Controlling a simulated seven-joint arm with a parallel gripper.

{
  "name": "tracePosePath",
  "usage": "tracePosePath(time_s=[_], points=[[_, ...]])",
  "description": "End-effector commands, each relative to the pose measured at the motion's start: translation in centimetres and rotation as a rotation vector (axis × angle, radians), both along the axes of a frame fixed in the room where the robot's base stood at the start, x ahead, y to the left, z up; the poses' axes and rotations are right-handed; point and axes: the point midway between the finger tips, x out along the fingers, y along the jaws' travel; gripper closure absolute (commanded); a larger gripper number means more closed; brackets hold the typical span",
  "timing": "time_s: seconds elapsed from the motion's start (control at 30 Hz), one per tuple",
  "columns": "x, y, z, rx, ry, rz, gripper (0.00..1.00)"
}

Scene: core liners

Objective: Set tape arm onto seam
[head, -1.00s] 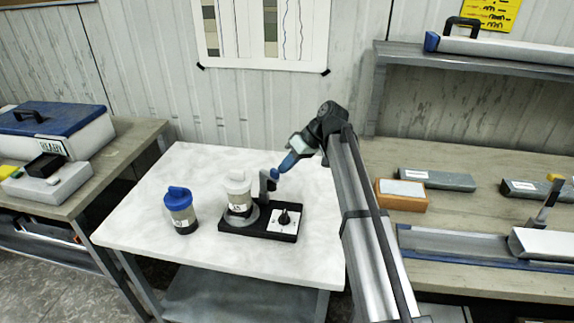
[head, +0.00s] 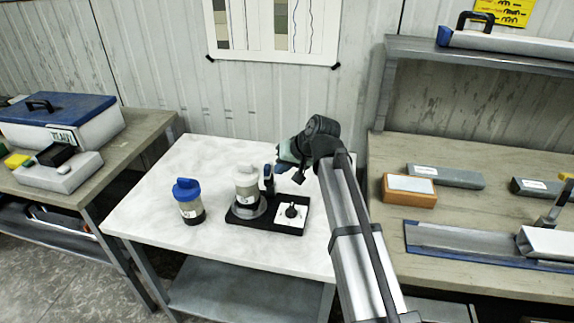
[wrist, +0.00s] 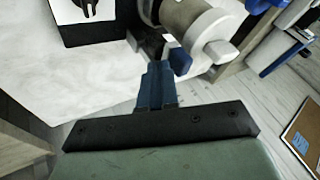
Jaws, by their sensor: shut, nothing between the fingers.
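The sealing stand (head: 268,223) is a black base on the white table. A white-capped jar (head: 246,186) stands upright on its round seat, and a square plate with a dark knob (head: 291,212) is at its right. A short upright tape arm with a blue tab (head: 268,171) rises right beside the jar. The tab (wrist: 180,61) and jar (wrist: 184,18) also show in the wrist view. My gripper (wrist: 158,68) is shut and empty, its blue fingertips just short of the tape arm. I cannot tell if they touch. The jar's seam is not clear.
A blue-lidded jar (head: 188,201) stands left of the stand on the white table (head: 150,228). A bench at right holds an orange box (head: 410,190), grey blocks and a long tray (head: 450,239). A blue-lidded case (head: 62,120) is on the left bench.

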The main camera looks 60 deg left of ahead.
Motion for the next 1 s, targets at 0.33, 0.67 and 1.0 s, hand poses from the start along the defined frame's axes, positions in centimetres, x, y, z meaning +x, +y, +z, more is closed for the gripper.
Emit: tracePosePath(time_s=[0.33, 0.67, 1.0], points=[[-1.3, 0.2, 0.0, -0.001, 0.0, -0.076, 1.0], [-1.6, 0.3, 0.0, -0.002, 0.001, -0.074, 1.0], [-1.7, 0.3, -0.1, -0.002, 0.002, -0.072, 1.0]])
